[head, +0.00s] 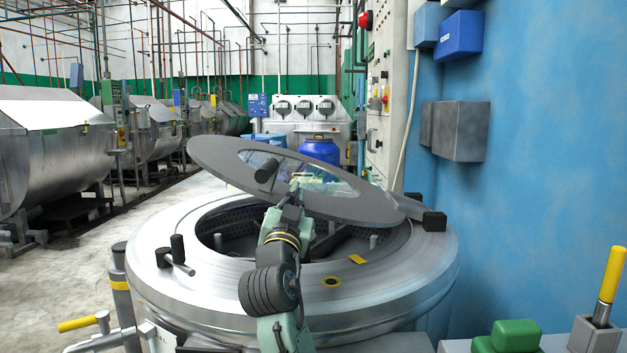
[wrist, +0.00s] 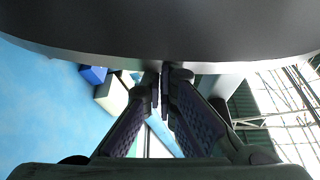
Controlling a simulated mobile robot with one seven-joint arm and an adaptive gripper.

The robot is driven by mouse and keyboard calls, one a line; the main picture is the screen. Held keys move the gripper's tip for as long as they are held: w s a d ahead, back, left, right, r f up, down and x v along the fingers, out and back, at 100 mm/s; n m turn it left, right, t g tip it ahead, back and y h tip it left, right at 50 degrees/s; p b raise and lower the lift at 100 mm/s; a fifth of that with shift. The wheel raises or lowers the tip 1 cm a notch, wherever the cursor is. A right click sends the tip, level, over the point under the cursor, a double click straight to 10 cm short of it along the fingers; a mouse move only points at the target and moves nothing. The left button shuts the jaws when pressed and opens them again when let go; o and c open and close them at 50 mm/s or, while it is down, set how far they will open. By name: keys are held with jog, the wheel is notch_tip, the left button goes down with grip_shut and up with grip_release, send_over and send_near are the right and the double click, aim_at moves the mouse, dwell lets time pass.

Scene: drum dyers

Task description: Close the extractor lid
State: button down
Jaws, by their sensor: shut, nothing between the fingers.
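The extractor lid (head: 215,165) is a grey disc with a clear window and a dark knob (head: 267,171). It is raised and tilted over the round metal extractor drum (head: 170,235), high at the left and low at its hinge (head: 408,207) on the right. The drum opening shows beneath it. My gripper (head: 296,190) is at the lid's near edge; its fingers are small and partly lost against the lid. In the wrist view my gripper (wrist: 163,72) is shut and empty, with fingertips at the edge of the dark lid (wrist: 160,30). I cannot tell whether they touch.
A blue wall (head: 540,150) with grey boxes (head: 460,130) stands close on the right. A yellow-handled lever (head: 611,275) is at the front right, another (head: 78,324) at the front left. Large metal machines (head: 50,160) line the left beyond open floor (head: 95,245).

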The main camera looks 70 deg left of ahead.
jog(key=f+n, duration=0.1)
jog(key=f+n+g, duration=0.1)
jog(key=f, duration=0.1)
jog(key=shift+s+a+n+y+b, duration=0.15)
jog(key=shift+s+n+y+b, duration=0.15)
jog(key=shift+s+b, duration=0.1)
